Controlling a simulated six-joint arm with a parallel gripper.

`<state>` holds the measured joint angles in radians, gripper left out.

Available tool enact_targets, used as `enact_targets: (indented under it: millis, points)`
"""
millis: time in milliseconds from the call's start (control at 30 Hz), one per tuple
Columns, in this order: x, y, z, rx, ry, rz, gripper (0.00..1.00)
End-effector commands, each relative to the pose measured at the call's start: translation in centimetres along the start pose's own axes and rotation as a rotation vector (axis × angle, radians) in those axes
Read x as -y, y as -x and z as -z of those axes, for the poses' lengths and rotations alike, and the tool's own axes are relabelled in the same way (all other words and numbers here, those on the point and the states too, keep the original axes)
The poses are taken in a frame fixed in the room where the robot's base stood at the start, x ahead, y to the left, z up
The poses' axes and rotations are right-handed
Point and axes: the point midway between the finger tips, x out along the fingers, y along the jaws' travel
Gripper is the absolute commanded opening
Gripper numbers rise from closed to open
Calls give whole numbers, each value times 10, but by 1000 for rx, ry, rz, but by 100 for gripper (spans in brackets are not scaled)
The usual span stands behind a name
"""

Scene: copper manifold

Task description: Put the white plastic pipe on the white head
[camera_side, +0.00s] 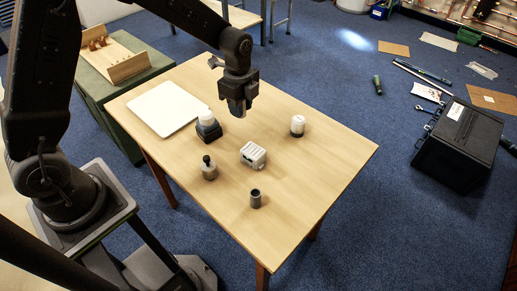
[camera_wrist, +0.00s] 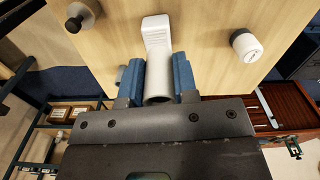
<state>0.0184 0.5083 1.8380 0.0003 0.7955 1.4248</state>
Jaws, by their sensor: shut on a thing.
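My gripper (camera_side: 238,108) is above the middle of the table. In the wrist view its blue fingers (camera_wrist: 159,78) are shut on the white plastic pipe (camera_wrist: 158,80), whose open round end faces the camera. In the side view the pipe is too small to make out clearly. A short cylinder with a white top and dark base (camera_side: 297,125) stands upright to the right, apart from the gripper; it also shows in the wrist view (camera_wrist: 246,45). I take it for the white head, but cannot be sure. A white ribbed block (camera_side: 253,155) lies in front of the gripper.
A dark unit with a white cap (camera_side: 208,128) stands left of the gripper. A grey piece with a black knob (camera_side: 209,168) and a grey cup (camera_side: 255,198) stand nearer the front. A white board (camera_side: 167,108) lies at back left. The table's right side is mostly clear.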

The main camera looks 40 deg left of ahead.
Motion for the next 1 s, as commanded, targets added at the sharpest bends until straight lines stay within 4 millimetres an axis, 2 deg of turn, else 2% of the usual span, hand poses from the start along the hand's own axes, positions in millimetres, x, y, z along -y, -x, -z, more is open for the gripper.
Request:
enact_targets:
  millis: [33, 100, 200, 300, 367, 800, 1000]
  points:
    - [-7, 6, -18, 0, -18, 2, 5]
    - [-16, 10, -37, 0, -57, 2, 5]
    - [-26, 14, -54, 0, -98, 1, 5]
    - [-32, 13, -58, 0, -123, -1, 5]
    - [-32, 9, -53, 0, -131, -2, 5]
    - [-18, -44, 36, 0, -133, -1, 5]
    - [-15, -54, 52, 0, -128, -1, 5]
